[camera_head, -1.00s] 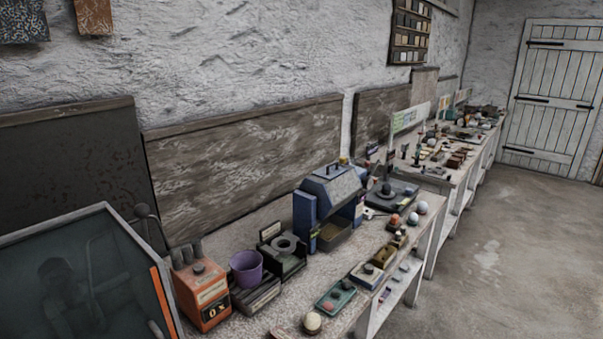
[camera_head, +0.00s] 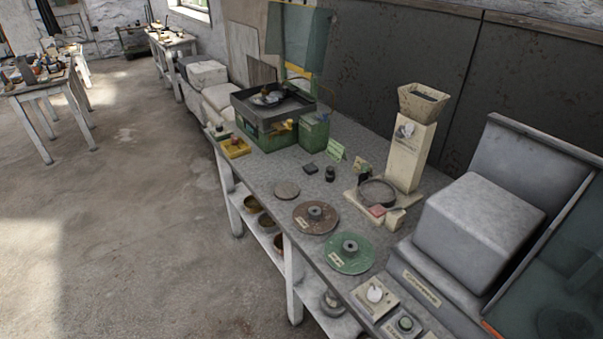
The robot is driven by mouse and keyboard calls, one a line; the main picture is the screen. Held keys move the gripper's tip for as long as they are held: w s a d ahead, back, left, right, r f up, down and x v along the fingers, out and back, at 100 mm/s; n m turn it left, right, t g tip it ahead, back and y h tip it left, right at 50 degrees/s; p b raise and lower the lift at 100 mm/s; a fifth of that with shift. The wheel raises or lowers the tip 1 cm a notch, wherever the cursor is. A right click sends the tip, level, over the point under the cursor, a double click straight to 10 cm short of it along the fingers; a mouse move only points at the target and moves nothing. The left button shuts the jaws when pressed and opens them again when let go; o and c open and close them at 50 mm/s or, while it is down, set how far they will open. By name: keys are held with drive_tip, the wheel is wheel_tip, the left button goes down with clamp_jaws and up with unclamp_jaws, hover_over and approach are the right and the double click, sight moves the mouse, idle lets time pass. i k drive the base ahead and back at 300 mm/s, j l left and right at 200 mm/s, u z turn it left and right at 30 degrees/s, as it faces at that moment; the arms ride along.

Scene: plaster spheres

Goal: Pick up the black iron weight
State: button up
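A small dark upright piece (camera_head: 330,174), shaped like a knobbed weight, stands on the grey bench (camera_head: 262,172) in the middle of the view. It looks like the black iron weight, but it is too small to be sure. A flat dark block (camera_head: 310,168) lies just left of it. My gripper is not in the view.
A brown disc (camera_head: 301,223) and a green disc (camera_head: 335,262) lie near the bench's front edge. A cream hopper machine (camera_head: 411,145) and a grey machine (camera_head: 473,230) stand to the right, a green machine (camera_head: 262,137) behind. Open floor (camera_head: 140,230) lies left.

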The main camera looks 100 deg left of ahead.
sight(329, 176)
drive_tip(key=u, duration=3)
